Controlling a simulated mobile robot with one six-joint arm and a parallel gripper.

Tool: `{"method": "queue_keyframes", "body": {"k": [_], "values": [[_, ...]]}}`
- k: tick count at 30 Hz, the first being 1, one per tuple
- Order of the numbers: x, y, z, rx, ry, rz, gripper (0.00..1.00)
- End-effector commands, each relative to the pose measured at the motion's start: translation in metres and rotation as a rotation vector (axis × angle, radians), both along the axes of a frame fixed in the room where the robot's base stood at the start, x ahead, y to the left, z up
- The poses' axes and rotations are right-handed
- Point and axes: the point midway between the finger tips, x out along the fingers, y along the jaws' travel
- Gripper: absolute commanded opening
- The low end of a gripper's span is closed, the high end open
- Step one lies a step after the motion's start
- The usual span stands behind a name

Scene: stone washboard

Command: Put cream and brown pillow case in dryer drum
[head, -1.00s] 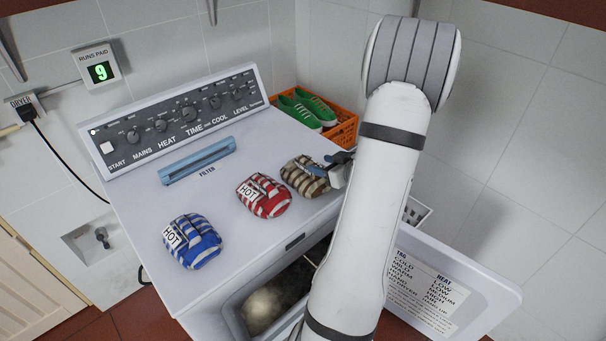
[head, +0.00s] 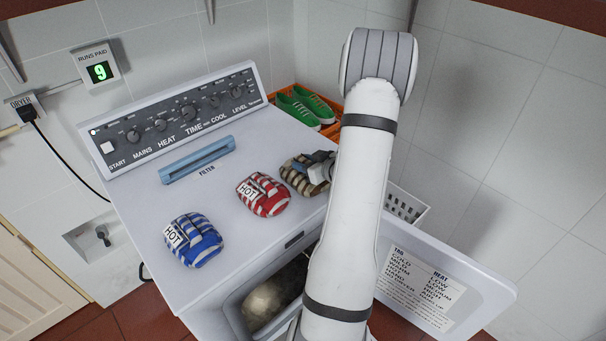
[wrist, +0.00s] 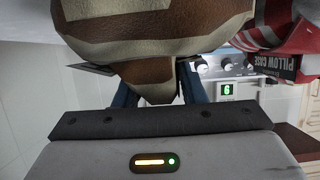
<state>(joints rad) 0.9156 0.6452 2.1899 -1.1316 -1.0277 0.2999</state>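The cream and brown pillow case (head: 296,178), a striped bundle, sits on the dryer top at the right end of a row of bundles. In the wrist view the pillow case (wrist: 160,35) fills the upper middle. My gripper (head: 318,168) is at its right side and partly covers it. In the wrist view my gripper's blue fingers (wrist: 160,90) stand apart with brown cloth between them. I cannot tell whether they press on it. The dryer drum opening (head: 272,302) is at the front, with pale cloth inside; my arm hides its right part.
A red bundle (head: 263,195) lies close to the left of the pillow case, and a blue one (head: 194,240) farther left. The dryer door (head: 450,290) hangs open at the right. Green shoes (head: 305,107) sit in an orange crate behind. A white basket (head: 405,206) stands beside the dryer.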

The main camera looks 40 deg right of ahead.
Motion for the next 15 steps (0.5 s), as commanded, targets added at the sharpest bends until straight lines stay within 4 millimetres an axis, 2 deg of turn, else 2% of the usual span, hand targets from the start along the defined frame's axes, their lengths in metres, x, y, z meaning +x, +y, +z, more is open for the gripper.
{"method": "queue_keyframes", "body": {"k": [2, 13, 15], "values": [[-0.0002, -0.0001, 0.0001, 0.0, 0.0, 0.0, 0.3], [-0.0003, -0.0003, 0.0002, 0.0, 0.0, -0.001, 0.0], [-0.0003, -0.0005, 0.0006, 0.0, -0.001, -0.001, 0.0]]}}
